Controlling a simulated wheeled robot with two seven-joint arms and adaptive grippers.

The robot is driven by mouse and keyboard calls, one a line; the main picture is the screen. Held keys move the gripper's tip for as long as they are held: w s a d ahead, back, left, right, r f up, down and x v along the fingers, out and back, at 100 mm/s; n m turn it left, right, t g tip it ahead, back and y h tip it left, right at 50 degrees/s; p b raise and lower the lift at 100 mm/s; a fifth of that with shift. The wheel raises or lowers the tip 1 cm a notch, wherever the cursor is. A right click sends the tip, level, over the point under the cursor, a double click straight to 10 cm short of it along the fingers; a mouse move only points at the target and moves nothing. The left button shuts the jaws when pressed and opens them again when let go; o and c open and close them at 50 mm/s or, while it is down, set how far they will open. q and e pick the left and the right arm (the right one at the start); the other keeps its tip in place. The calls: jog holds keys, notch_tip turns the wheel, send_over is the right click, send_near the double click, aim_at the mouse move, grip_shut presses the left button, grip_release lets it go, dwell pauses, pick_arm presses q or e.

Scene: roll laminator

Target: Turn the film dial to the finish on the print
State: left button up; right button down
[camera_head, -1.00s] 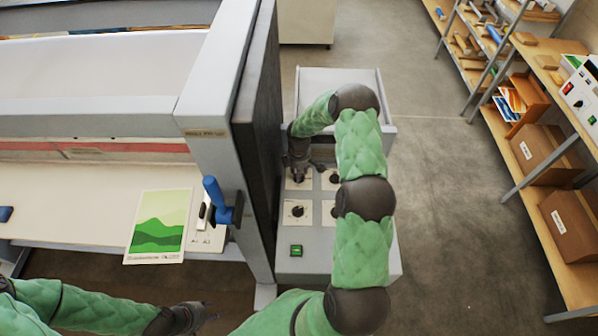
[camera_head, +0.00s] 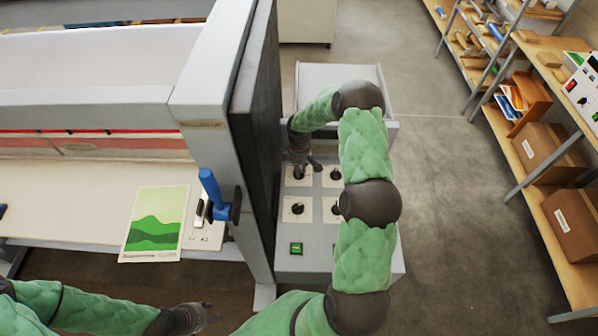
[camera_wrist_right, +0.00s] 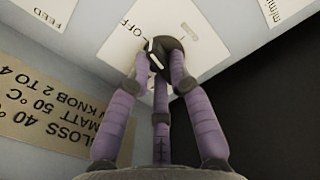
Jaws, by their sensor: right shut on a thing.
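My right gripper (camera_head: 300,172) is over the far left dial on the grey control panel (camera_head: 318,238). In the right wrist view my gripper (camera_wrist_right: 162,66) is shut on the dark dial knob (camera_wrist_right: 167,48). The knob's white plate (camera_wrist_right: 118,52) reads "OFF"; its other marks are partly hidden by the fingers. The print (camera_head: 155,222), a green hill landscape, lies flat on the machine's table; its bottom caption is too small to read. My left gripper (camera_head: 210,312) is open and empty, low in the head view, below the table's front edge.
Other dials (camera_head: 297,209) and a green button (camera_head: 296,248) share the panel. A blue-handled lever (camera_head: 211,187) stands left of the machine's side frame (camera_head: 215,90). Shelves (camera_head: 540,165) stand at right.

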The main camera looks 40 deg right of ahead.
jog(key=m+b, duration=0.7)
jog(key=shift+s+f, duration=0.1)
jog(key=shift+f, duration=0.1)
jog(key=m+b, duration=0.2)
jog(key=m, duration=0.2)
jog(key=shift+s, duration=0.1)
jog(key=shift+s+r+m+b, duration=0.15)
jog(key=shift+m+b, duration=1.25)
jog(key=shift+m, duration=0.8)
jog(key=c, duration=1.1)
grip_release()
jog(key=shift+r, duration=0.15)
notch_tip(320, 180, up, 12)
jog(key=shift+f, duration=0.1)
